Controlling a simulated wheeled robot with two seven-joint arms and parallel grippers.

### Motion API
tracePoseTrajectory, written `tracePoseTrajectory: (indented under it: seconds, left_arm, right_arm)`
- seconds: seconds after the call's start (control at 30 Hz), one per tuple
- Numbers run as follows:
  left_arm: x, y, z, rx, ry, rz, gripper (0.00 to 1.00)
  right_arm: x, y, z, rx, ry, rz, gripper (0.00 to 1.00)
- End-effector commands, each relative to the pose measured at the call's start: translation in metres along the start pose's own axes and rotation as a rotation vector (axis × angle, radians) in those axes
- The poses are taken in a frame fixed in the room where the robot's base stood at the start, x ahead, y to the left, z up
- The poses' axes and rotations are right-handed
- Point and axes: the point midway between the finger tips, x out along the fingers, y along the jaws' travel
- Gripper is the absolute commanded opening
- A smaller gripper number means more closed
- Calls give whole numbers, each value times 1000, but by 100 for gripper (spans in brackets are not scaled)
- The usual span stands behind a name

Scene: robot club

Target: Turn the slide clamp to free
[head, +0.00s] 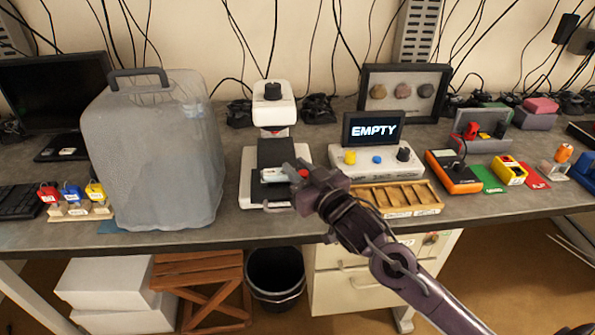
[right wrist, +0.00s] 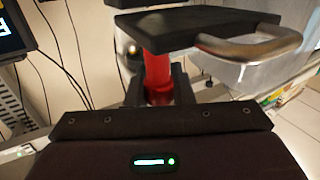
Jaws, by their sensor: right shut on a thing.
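A white and black bench device (head: 270,155) stands near the middle of the table, with a dark knob (head: 272,91) on its white head. A red clamp knob (head: 303,172) shows at the right of its stage, partly hidden by my right gripper (head: 302,180). In the right wrist view the two black fingers (right wrist: 160,88) are shut around the red knob (right wrist: 154,60). The knob joins a dark plate (right wrist: 195,28) with a metal handle (right wrist: 252,46). I cannot read the clamp's setting. My left gripper is not in view.
A console (head: 376,158) with a screen reading EMPTY stands right of the device. A wooden compartment tray (head: 402,209) lies below it. A large grey translucent container (head: 153,155) stands to the left. Padlocks (head: 72,192) and a multimeter (head: 452,173) sit farther out.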

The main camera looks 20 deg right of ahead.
Motion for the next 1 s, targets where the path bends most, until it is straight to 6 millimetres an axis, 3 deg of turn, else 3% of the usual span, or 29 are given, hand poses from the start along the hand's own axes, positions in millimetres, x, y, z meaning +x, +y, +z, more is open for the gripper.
tracePoseTrajectory:
  seconds: [0.23,0.6,1.0]
  left_arm:
    - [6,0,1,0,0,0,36]
    - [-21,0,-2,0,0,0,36]
    - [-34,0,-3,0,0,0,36]
  right_arm:
    - [0,1,0,13,-5,222,0]
    - [-1,7,-3,5,-17,496,0]
    - [-3,10,-1,-1,-16,620,0]
